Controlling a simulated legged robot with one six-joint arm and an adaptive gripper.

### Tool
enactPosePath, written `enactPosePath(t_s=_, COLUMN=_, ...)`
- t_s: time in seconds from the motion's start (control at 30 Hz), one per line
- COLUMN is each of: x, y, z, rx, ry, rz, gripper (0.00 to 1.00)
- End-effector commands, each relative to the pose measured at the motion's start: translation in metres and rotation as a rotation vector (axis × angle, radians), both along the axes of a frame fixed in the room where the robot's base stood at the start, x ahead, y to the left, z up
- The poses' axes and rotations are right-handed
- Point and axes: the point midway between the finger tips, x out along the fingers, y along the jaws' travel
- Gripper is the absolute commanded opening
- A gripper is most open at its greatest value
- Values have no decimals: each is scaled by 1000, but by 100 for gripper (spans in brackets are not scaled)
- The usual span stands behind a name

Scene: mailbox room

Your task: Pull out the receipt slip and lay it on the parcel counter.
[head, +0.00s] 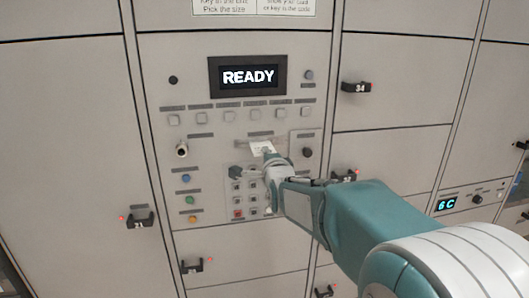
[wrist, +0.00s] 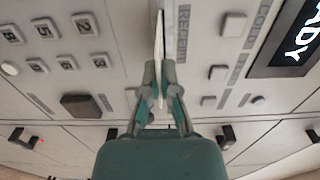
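The receipt slip (head: 262,147) is a small white paper sticking out of a slot in the grey locker control panel, below the READY screen. In the wrist view the slip (wrist: 158,48) shows nearly edge-on, running from the panel down between my fingertips. My gripper (head: 270,159) is at the slip, just in front of the panel. In the wrist view the fingers of my gripper (wrist: 160,82) are closed together on the slip from both sides. The slip's inner end is hidden in the slot. The parcel counter is not in view.
The panel carries a READY screen (head: 248,76), a keypad (head: 245,190), coloured buttons (head: 187,197) and a round lock (head: 181,149) around the slot. Locker handles stick out nearby, such as handle 34 (head: 356,87) and one at lower left (head: 139,220).

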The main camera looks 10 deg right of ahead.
Motion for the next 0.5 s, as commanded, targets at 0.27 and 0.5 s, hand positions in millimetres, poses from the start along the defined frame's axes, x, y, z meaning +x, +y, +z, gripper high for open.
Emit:
enactPosePath(t_s=0.27, x=-15, y=0, z=-1, rx=0, ry=3, rz=0, gripper=0)
enactPosePath(t_s=0.5, x=-27, y=0, z=0, rx=0, ry=1, rz=0, gripper=0)
